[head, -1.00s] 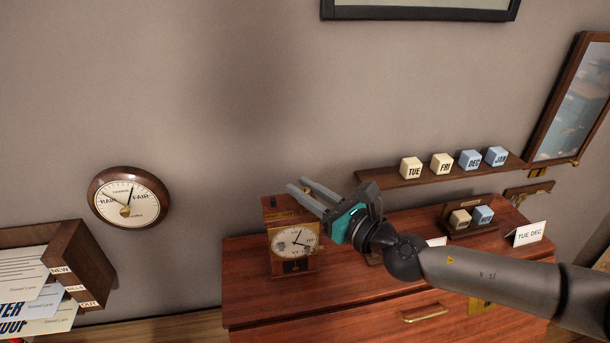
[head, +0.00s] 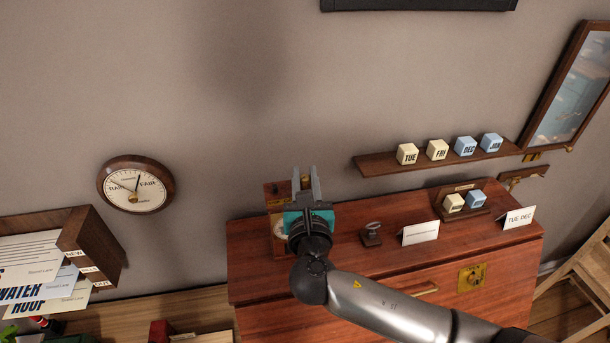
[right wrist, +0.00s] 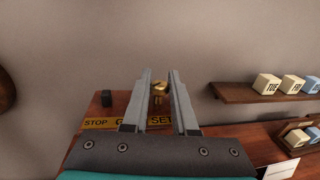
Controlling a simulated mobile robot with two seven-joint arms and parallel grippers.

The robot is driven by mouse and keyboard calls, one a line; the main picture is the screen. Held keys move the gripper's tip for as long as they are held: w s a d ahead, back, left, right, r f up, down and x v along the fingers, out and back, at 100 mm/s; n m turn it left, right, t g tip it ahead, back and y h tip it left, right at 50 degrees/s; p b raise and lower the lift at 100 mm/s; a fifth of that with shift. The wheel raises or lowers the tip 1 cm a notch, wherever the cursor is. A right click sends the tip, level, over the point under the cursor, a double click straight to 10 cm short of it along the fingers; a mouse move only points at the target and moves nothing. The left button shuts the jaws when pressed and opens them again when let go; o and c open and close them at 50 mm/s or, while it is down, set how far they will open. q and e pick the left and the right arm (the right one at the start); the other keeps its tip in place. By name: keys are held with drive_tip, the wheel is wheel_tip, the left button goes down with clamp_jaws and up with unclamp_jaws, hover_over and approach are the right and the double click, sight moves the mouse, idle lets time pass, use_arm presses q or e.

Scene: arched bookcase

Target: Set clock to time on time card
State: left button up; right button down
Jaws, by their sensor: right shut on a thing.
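The wooden clock (head: 276,192) stands at the left end of the red-brown cabinet top. My right gripper hides most of its face in the head view. In the right wrist view its top (right wrist: 118,108) carries a brass knob (right wrist: 160,90), a small dark knob (right wrist: 107,98) and a yellow strip reading "STOP" and "SET". My right gripper (head: 306,173) is above the clock, its fingers shut on the brass knob. A white card (head: 420,232) stands right of the clock; its print is too small to read. My left gripper is out of view.
A small dark stand (head: 371,235) is between clock and card. A "TUE DEC" card (head: 518,217) and a block holder (head: 465,213) stand farther right. A wall shelf (head: 430,163) with lettered blocks is above. A round dial (head: 135,184) hangs left, above a letter rack (head: 95,245).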

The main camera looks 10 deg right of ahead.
drive_tip(key=shift+m+g+h, duration=0.4)
drive_tip(key=shift+m+h, duration=0.7)
drive_tip(key=shift+h, duration=0.6)
drive_tip(key=c, duration=0.7)
unclamp_jaws()
drive_tip(key=shift+b+v, duration=1.1)
drive_tip(key=shift+v, duration=6.55)
drive_tip(key=shift+w+a, duration=0.1)
